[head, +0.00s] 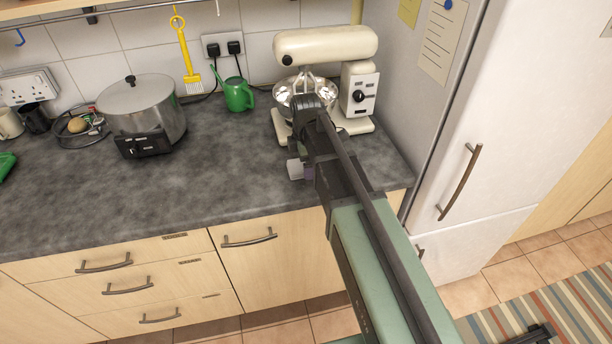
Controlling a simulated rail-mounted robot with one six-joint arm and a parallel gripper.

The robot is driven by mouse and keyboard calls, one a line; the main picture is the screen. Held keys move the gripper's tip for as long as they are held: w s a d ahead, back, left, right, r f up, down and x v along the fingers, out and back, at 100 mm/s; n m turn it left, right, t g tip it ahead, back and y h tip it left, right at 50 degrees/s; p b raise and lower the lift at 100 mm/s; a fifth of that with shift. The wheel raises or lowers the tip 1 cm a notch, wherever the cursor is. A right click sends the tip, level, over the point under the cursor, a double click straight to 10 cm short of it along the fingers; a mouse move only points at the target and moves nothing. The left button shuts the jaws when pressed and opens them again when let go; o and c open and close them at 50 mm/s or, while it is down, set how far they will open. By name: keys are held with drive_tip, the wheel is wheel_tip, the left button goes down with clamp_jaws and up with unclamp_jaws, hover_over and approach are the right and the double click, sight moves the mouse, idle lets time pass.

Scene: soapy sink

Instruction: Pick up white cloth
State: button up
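I see no white cloth in the head view. My arm reaches from the bottom right up over the worktop (225,190), its dark upper end in front of the mixer. A small pale part of my arm shows beside it, above the worktop. I cannot make out any gripper fingers; the arm hides what lies behind it.
A cream stand mixer (325,46) with a metal bowl (290,95) stands at the back right, beside the fridge (520,120). A green watering can (238,94), a steel pot (142,105) and a wire rack (72,138) stand further left. The middle worktop is clear.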

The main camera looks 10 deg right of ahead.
drive_tip(key=shift+f, duration=0.95)
drive_tip(key=shift+r, duration=0.25)
drive_tip(key=c, duration=1.1)
drive_tip(key=shift+r, duration=0.1)
wheel_tip(320, 180, up, 20)
drive_tip(key=p, duration=2)
